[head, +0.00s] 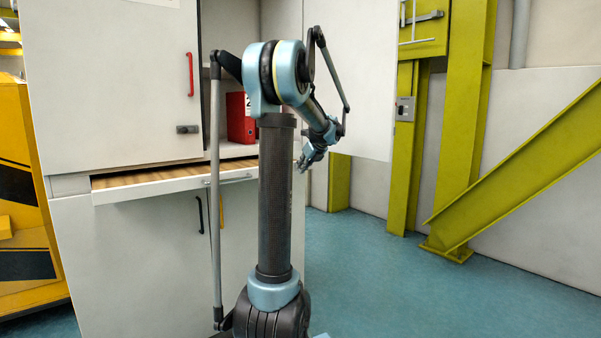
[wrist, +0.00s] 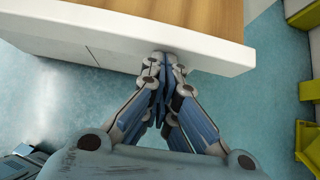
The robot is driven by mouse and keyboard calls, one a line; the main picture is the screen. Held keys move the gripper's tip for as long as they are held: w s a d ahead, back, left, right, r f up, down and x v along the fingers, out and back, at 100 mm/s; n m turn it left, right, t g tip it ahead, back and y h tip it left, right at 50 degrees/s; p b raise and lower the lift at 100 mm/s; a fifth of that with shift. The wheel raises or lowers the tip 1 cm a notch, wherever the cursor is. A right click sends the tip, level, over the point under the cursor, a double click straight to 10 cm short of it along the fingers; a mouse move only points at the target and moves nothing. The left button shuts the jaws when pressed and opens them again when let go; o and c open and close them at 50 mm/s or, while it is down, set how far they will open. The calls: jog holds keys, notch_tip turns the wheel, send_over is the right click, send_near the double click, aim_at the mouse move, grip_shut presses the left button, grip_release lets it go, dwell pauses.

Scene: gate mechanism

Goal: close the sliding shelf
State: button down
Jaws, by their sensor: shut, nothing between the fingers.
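The sliding shelf has a white front (head: 150,190) and a brown wooden top (head: 135,178). It is pulled part way out of the white cabinet in the head view. In the wrist view its white front (wrist: 95,45) runs across the top of the picture, with the wooden top behind it. My gripper (head: 304,164) is to the right of the shelf front in the head view, partly in front of the cabinet. In the wrist view my gripper (wrist: 163,62) is shut and empty, its fingertips at the shelf's front face; I cannot tell whether they touch it.
The white cabinet (head: 110,90) has an upper door with a red handle (head: 190,74) and lower doors. An open door (head: 365,110) stands out at the right. A red binder (head: 239,118) sits inside. Yellow-green beams (head: 465,120) stand right. Blue floor (head: 400,290) is clear.

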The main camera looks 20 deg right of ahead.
jog(key=w+a, duration=0.1)
jog(key=w, duration=0.6)
jog(key=w+a, duration=0.2)
jog(key=w, duration=0.5)
jog(key=w+a, duration=0.2)
jog(key=w, duration=0.5)
jog(key=shift+w+a, duration=0.15)
jog(key=shift+w, duration=0.2)
jog(key=shift+w+a+r, duration=0.1)
jog(key=shift+w, duration=0.45)
